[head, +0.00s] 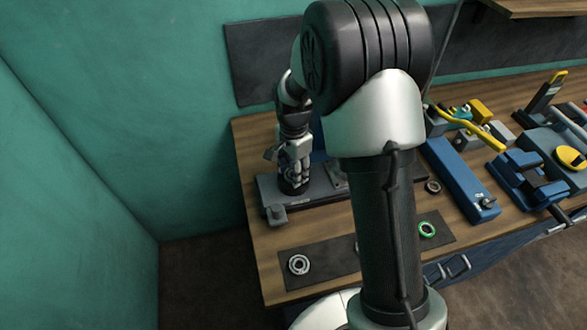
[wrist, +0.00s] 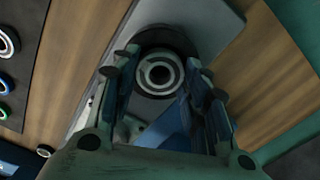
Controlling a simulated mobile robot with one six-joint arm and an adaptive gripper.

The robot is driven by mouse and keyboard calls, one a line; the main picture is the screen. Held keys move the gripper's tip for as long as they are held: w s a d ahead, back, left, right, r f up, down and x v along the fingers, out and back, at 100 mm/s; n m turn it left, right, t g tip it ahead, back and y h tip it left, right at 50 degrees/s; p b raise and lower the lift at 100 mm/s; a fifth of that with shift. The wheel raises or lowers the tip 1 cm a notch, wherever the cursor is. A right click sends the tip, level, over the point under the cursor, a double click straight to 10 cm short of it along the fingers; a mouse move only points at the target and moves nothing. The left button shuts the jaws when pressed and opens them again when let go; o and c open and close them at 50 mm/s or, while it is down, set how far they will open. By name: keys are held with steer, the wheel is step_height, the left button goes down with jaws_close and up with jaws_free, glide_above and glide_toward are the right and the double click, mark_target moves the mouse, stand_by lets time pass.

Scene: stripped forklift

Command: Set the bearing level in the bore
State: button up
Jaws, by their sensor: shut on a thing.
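In the wrist view, a round bearing (wrist: 159,90) with pale and dark rings sits between the fingertips of my gripper (wrist: 160,80), which is shut on it. A dark round housing (wrist: 166,40) shows just behind the bearing; the bore's edge is mostly hidden by it. I cannot tell whether the bearing is in the bore or above it, or whether it is level. In the head view, my gripper (head: 294,178) points down over the grey base plate (head: 325,192) at the left of the bench. The bearing is hard to make out there.
A dark mat (head: 330,262) at the bench's front carries a silver ring (head: 298,264) and a green ring (head: 427,229); my arm hides its middle. A small knob-like part (head: 276,213) stands at the plate's front corner. A blue box (head: 460,180) and a blue vise (head: 528,180) stand right.

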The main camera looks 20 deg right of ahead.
steer(key=o, duration=1.2)
steer(key=o, duration=0.6)
steer(key=shift+r+p, duration=3)
steer(key=shift+r, duration=1)
